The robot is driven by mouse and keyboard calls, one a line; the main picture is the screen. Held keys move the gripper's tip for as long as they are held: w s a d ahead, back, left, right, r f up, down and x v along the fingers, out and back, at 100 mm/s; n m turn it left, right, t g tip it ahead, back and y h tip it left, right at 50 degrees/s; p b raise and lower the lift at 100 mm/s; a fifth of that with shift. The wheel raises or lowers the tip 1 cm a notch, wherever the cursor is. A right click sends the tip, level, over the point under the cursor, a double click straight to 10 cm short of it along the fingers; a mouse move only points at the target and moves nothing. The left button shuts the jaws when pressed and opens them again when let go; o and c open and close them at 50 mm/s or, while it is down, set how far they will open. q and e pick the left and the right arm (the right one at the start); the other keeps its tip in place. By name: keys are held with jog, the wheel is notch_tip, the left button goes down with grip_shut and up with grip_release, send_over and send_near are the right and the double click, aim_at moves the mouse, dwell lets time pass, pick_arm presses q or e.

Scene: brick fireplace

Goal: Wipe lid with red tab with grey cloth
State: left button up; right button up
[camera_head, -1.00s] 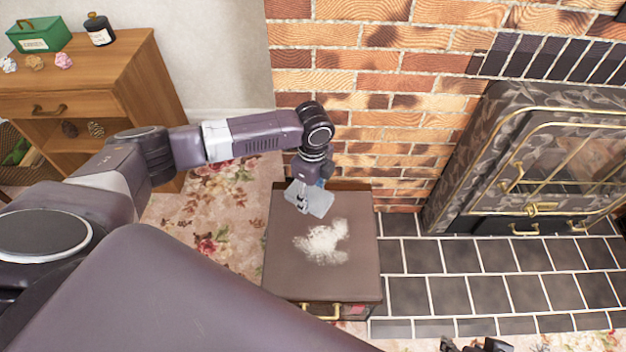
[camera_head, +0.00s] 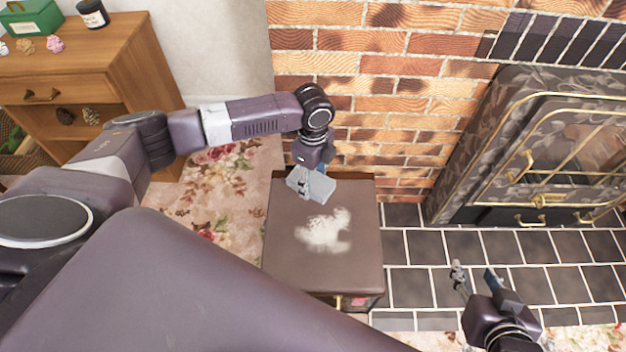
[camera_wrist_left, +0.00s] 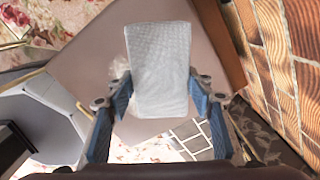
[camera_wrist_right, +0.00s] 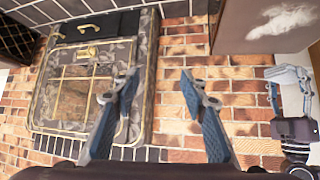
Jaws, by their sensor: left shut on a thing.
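The brown lid (camera_head: 350,265) tops a chest in the middle of the head view. A white powdery patch (camera_head: 325,231) lies on it, also seen in the right wrist view (camera_wrist_right: 281,20). A small red tab (camera_head: 359,301) shows at the chest's front. My left gripper (camera_head: 308,180) is shut on the grey cloth (camera_head: 316,188) at the lid's far edge, beyond the patch. The cloth (camera_wrist_left: 160,70) fills the middle of the left wrist view; I cannot tell whether it touches the lid. My right gripper (camera_head: 475,280) is open and empty, right of the chest; its fingers (camera_wrist_right: 160,88) are spread.
The brick wall (camera_head: 385,130) stands close behind the chest. A fireplace stove (camera_head: 530,150) is at the right, with dark hearth tiles (camera_head: 440,270) before it. A wooden cabinet (camera_head: 110,80) with a green box (camera_head: 32,16) stands at the left.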

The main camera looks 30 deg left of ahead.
pick_arm(q)
jog(key=shift+f+b, duration=0.9)
jog(key=shift+b, duration=0.1)
jog(key=shift+f+b, duration=0.8)
jog(key=shift+b, duration=0.25)
pick_arm(e)
jog(key=w+a+r+t+y, duration=0.2)
jog(key=r+t, duration=0.3)
jog(key=r, duration=0.6)
jog(key=w+a+r+t+y, duration=0.1)
jog(key=w+r+t, duration=0.3)
jog(key=r, duration=0.6)
jog(key=shift+a+r+t+y, duration=0.4)
jog(key=shift+a+t, duration=0.35)
jog(key=shift+t, duration=0.55)
pick_arm(q)
jog(key=shift+f, duration=0.1)
jog(key=shift+f, duration=0.4)
notch_tip(320, 180, down, 3)
jog(key=shift+f+b, duration=0.15)
jog(key=shift+b, duration=0.45)
jog(key=shift+f, duration=0.35)
pick_arm(e)
jog(key=s+r+t+y, duration=0.1)
jog(key=s+r+t, duration=0.2)
jog(key=r, duration=0.2)
jog(key=shift+r+n, duration=0.2)
jog(key=shift+n, duration=0.1)
